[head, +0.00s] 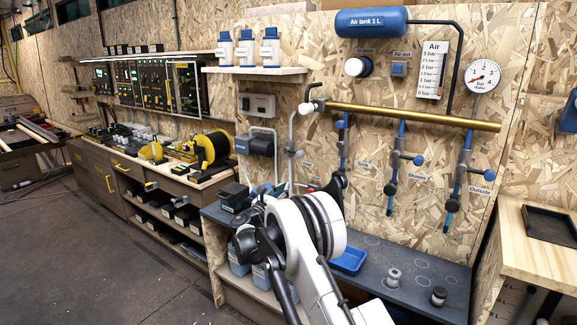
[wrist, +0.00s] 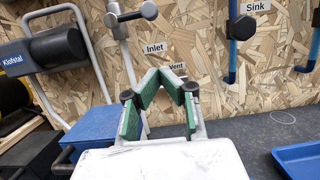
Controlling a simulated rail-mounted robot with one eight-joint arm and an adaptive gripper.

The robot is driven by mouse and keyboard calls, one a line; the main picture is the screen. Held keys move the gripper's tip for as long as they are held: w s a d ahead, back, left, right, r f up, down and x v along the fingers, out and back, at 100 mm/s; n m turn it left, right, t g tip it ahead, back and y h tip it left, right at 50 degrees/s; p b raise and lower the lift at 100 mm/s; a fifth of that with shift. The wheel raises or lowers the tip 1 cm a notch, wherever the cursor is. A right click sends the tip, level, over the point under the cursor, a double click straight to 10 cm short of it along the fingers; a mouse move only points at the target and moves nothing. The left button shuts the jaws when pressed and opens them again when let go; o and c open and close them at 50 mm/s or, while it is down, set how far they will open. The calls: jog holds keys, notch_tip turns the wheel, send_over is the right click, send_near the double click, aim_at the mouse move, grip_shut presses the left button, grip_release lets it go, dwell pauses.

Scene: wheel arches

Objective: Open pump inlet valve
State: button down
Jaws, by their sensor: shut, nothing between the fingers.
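In the head view the valve (head: 299,154) is on the pale pipe left of centre. My gripper (wrist: 163,74) has green-lined fingers whose tips meet in a peak, with nothing between them. It appears below the label and knob, apart from the valve. In the head view my arm mostly hides the gripper.
The dark pump (wrist: 42,58) marked "Klofstal" and its looped grey pipe are at left. A "Vent" label (wrist: 177,66) is behind my fingers. Blue pipes with the Sink valve (wrist: 235,28) are at right. A blue tray (head: 349,260) lies on the grey bench.

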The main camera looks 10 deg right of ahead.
jog(key=w+d+r+b, duration=0.2)
jog(key=w+d+r, duration=0.4)
jog(key=w, duration=0.1)
dwell(0.6)
jog(key=shift+w+d+r, duration=0.1)
jog(key=shift+d, duration=0.1)
